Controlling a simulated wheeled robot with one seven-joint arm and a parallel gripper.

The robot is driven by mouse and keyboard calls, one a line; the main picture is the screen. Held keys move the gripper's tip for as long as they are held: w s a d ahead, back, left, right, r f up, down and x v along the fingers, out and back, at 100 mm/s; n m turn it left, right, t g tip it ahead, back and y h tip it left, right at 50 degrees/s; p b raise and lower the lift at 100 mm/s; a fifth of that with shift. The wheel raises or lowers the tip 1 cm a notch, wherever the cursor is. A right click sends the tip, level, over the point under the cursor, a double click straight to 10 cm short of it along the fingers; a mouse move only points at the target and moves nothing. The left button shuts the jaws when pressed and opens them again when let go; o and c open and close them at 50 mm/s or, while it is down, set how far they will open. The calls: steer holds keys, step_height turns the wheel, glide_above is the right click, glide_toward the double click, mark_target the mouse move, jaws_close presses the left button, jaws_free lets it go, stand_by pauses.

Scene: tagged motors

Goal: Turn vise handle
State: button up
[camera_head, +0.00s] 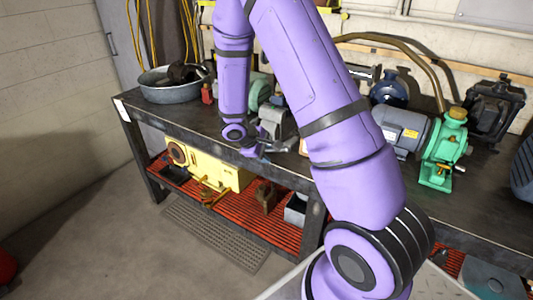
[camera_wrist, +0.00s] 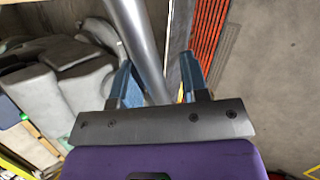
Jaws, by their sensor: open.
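The vise (camera_head: 274,121) is a grey metal body near the front edge of the workbench in the head view, partly behind my arm. Its grey castings (camera_wrist: 62,82) fill the left of the wrist view. A smooth grey metal bar (camera_wrist: 140,35), apparently the vise handle, comes down from the top of the wrist view and runs between my two blue fingers. My gripper (camera_wrist: 157,62) is open, one finger on each side of the bar; contact cannot be told. In the head view my gripper (camera_head: 260,155) is small, beside the vise at the bench's front edge.
The dark workbench (camera_head: 140,115) carries a metal basin (camera_head: 170,92), a grey motor (camera_head: 398,128) and a green machine (camera_head: 443,150). A red lower shelf (camera_head: 262,222) holds a yellow box (camera_head: 205,170). The concrete floor (camera_head: 110,230) at front left is mostly clear.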

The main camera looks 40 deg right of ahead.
steer(key=shift+d+f, duration=0.15)
steer(key=shift+f, duration=0.05)
jaws_close()
